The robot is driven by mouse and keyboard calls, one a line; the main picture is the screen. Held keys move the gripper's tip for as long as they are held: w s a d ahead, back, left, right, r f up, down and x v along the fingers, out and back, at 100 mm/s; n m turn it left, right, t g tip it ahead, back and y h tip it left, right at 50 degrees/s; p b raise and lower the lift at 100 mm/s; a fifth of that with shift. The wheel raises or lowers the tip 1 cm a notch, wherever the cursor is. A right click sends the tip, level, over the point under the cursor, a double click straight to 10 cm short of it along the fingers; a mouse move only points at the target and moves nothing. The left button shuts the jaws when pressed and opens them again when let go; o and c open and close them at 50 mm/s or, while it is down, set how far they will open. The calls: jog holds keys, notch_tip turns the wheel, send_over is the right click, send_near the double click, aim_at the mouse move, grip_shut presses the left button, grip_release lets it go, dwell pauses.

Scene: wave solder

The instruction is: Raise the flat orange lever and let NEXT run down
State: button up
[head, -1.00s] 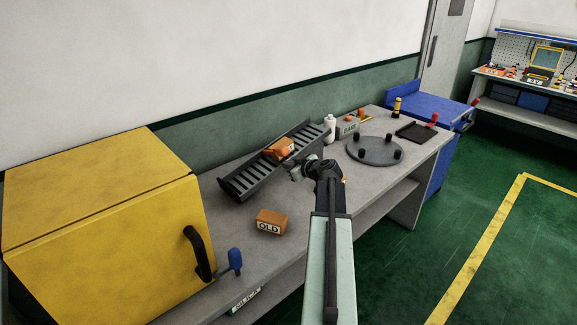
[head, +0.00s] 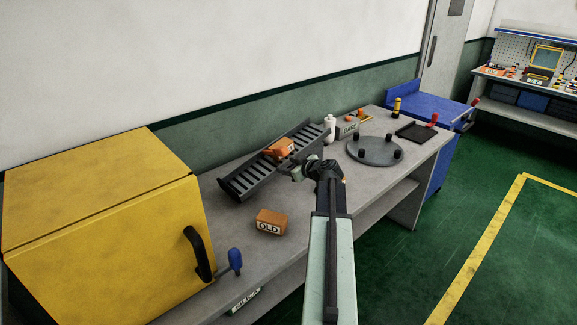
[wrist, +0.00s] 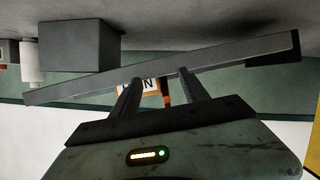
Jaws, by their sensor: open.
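An orange block (head: 280,147), which I take to be NEXT, rests partway up a sloping dark slatted chute (head: 250,183) on the bench. In the wrist view, part of a lettered block (wrist: 137,86) shows behind the chute's side rail (wrist: 90,83). A narrow orange piece (wrist: 166,92), perhaps the lever, shows between my fingers; its full shape is hidden. My gripper (head: 299,171) is open at the chute's near side, beside the orange block. In the wrist view, its fingers (wrist: 160,77) reach up to the rail; I cannot tell whether they touch it.
A block marked OLD (head: 271,222) sits on the bench in front of the chute. A yellow cabinet (head: 100,220) with a black handle stands at left. A white bottle (head: 330,129), grey box (head: 347,130) and round plate with dark posts (head: 374,151) lie right of the chute.

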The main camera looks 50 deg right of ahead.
jog(key=p+v, duration=0.2)
jog(key=v, duration=0.5)
jog(key=shift+s, duration=0.25)
